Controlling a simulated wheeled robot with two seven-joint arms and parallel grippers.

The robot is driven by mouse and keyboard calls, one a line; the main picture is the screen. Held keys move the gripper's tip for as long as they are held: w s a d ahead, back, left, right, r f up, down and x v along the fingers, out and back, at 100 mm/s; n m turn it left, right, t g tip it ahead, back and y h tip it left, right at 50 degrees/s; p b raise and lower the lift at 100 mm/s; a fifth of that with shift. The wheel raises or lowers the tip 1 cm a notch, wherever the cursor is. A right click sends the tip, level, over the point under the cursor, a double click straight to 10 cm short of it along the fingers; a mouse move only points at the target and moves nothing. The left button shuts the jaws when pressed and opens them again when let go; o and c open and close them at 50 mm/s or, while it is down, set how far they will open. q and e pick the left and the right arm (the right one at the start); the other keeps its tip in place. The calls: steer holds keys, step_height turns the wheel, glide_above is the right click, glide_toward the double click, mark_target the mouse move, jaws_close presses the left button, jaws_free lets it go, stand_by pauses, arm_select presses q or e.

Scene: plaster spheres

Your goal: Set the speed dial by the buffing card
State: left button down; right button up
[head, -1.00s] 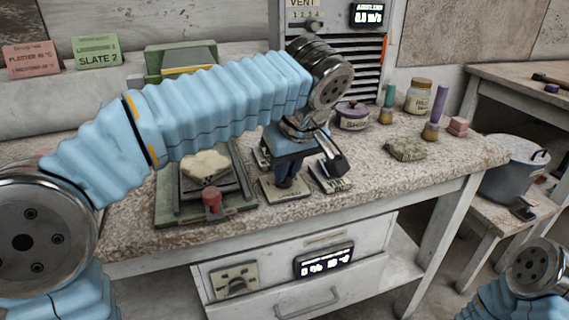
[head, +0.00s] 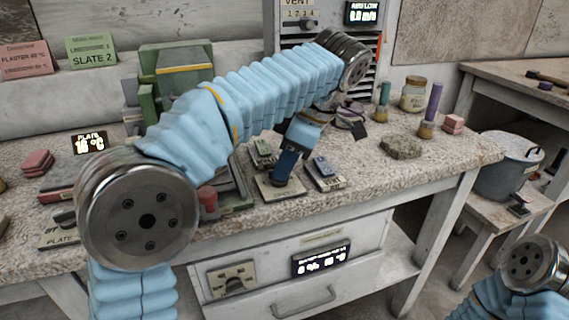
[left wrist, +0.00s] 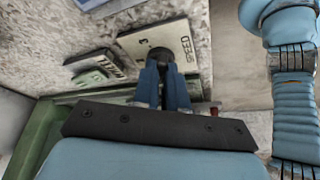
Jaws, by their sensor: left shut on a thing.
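My left gripper (head: 287,168) is shut on the dark speed dial (left wrist: 162,55), a round knob on a pale plate (left wrist: 189,39) marked SPEED, with a 3 readable in the left wrist view. Its fingers (left wrist: 163,90) hide part of the knob, so I cannot tell the setting. In the head view the plate (head: 268,187) lies on the bench. A green card (head: 91,51) reading SLATE 2 on its large line and a pink card (head: 25,60) reading PLASTER 40 °C stand at the back left. I cannot tell which is the buffing card. My right gripper is out of view.
A plate with a blue switch (head: 324,172) sits right of the dial. A green machine (head: 176,68) stands behind my left arm. The bench front right is clear.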

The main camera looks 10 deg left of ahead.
arm_select(q)
steer(key=shift+w+n+g, duration=0.1)
steer(key=shift+n+g, duration=0.2)
steer(key=shift+n, duration=0.7)
steer(key=c, duration=1.2)
jaws_free()
steer(key=shift+a, duration=0.1)
